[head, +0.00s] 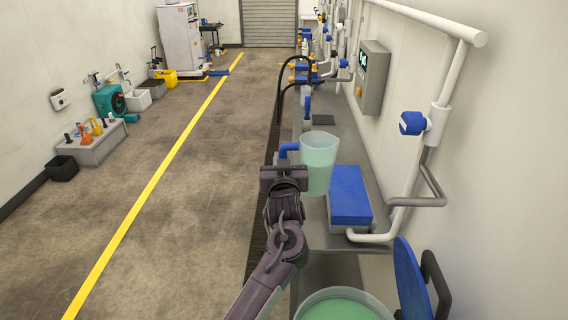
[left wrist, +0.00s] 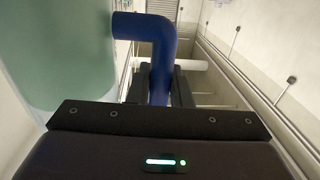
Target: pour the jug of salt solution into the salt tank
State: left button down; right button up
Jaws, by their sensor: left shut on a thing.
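The jug (head: 319,164) is a translucent tumbler shape with pale green solution and a blue handle (head: 288,148) on its left. It looks upright. My left gripper (head: 285,168) is shut on the handle, and the left wrist view shows the blue handle (left wrist: 160,45) between the dark fingers (left wrist: 162,88). The jug's wall (left wrist: 55,50) fills the left of that view. The salt tank (head: 345,298), round and with green liquid inside, is at the bottom edge, nearer than the jug. Its blue lid (head: 411,280) stands open at the right. My right gripper is not in view.
A blue-topped box (head: 349,196) lies on the grey bench (head: 335,238) right of the jug. White and grey pipes (head: 425,160) and a wall panel (head: 372,77) line the right wall.

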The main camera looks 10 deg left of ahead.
pick_arm(q)
jog(key=shift+r+p, duration=0.35)
jog(key=shift+r, duration=0.45)
jog(key=s+f, duration=1)
jog(key=s, duration=0.2)
jog(key=s+f, duration=1)
jog(key=s, duration=0.3)
jog(key=shift+d+f+b, duration=0.25)
jog(key=shift+d+b, duration=0.05)
jog(key=shift+b, duration=0.05)
